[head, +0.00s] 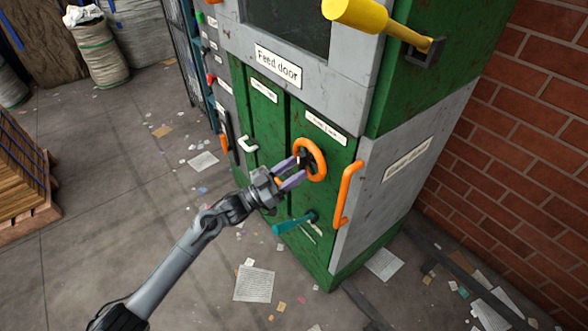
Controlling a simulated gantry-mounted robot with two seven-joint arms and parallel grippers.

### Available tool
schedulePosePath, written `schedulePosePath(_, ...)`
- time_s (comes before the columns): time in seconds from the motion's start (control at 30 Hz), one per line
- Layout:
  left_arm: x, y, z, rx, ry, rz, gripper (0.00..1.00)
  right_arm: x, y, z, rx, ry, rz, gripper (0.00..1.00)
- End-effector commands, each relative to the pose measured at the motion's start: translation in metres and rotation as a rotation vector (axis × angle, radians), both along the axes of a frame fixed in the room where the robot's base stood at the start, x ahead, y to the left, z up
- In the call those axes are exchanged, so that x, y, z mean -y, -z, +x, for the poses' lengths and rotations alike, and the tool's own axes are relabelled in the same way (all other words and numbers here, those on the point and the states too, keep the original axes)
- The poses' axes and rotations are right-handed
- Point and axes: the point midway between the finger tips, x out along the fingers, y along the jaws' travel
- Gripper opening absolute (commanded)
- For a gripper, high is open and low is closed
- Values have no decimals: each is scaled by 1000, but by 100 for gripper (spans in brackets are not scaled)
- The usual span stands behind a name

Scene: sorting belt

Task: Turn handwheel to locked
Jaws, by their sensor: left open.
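The orange handwheel (321,165) is mounted on the front of the green cabinet, right of the middle of the head view. My left gripper (291,172) comes in from the left and is at the wheel's left side. Its purple fingers are apart and reach toward the rim and the dark hub. I cannot tell whether they touch it. The fingers hide part of the wheel's left side. A small label (326,127) sits above the wheel, too small to read. My right gripper is not in view.
An orange bar handle (348,195) stands right of the wheel, and a teal lever (295,222) is below it. A white handle (246,144) is to the left. A yellow cylinder (357,15) juts out above. The floor in front has scattered papers.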

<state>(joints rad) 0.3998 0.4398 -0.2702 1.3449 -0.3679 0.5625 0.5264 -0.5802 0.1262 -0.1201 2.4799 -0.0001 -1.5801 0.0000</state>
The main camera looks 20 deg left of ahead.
Motion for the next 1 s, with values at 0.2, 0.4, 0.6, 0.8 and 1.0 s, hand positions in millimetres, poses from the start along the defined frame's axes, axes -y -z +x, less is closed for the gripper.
schedulePosePath(0.2,-20,11,-21,-4,-1,2,48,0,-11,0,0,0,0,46)
schedulePosePath(0.4,-41,24,-45,-2,-1,2,48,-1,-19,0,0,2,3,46)
schedulePosePath(0.6,-57,34,-62,-1,0,1,48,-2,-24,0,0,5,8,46)
schedulePosePath(0.8,-64,38,-69,1,1,1,48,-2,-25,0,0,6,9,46)
schedulePosePath(1.0,-64,38,-70,1,1,1,48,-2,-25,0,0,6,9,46)
